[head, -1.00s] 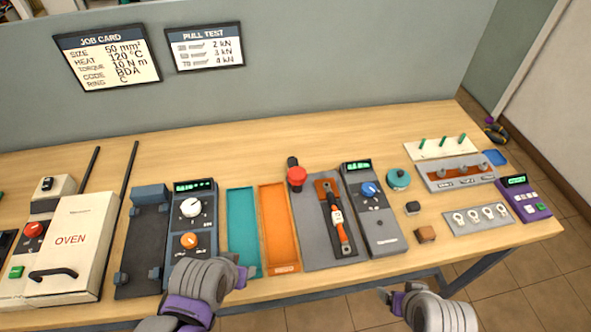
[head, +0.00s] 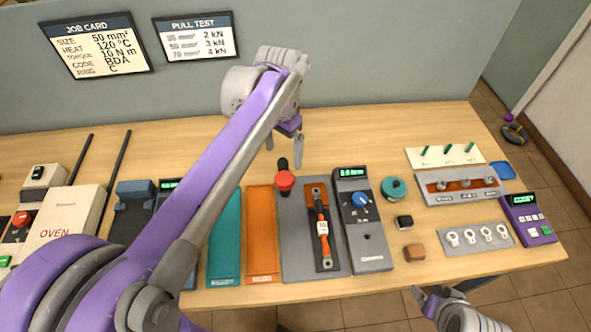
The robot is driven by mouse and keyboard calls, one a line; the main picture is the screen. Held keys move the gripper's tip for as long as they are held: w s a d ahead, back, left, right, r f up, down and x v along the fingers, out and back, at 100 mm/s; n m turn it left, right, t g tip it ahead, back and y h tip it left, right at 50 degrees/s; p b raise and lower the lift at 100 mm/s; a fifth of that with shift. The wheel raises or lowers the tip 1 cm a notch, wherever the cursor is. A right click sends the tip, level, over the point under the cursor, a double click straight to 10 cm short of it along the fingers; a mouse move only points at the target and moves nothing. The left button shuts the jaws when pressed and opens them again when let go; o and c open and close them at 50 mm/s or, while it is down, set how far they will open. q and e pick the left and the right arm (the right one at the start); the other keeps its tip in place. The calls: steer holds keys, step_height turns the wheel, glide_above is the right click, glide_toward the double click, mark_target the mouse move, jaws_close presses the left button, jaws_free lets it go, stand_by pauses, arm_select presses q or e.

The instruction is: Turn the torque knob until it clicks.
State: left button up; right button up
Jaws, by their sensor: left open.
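The blue knob (head: 361,200), which looks like the torque knob, sits on the grey control box (head: 373,252) right of the orange-handled wrench (head: 323,229). The box has a small green display (head: 352,172), too small to read surely. My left gripper (head: 284,147) is open and empty, fingers pointing down, above the back of the table behind the red knob. It is apart from the blue knob, up and to its left. My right gripper (head: 430,295) is low at the table's front edge, partly cut off; its jaw state is unclear.
The job card (head: 99,45) reads torque 10 N m. A red mushroom knob (head: 285,181) stands left of the wrench. A teal round piece (head: 394,189) and small blocks lie right of the box. My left arm covers the teal tray (head: 226,250) partly and the left device.

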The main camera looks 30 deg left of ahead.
mark_target(283, 179)
arm_select(q)
steer(key=f, duration=1)
steer(key=shift+s+b, duration=0.2)
steer(key=shift+b, duration=0.1)
jaws_close()
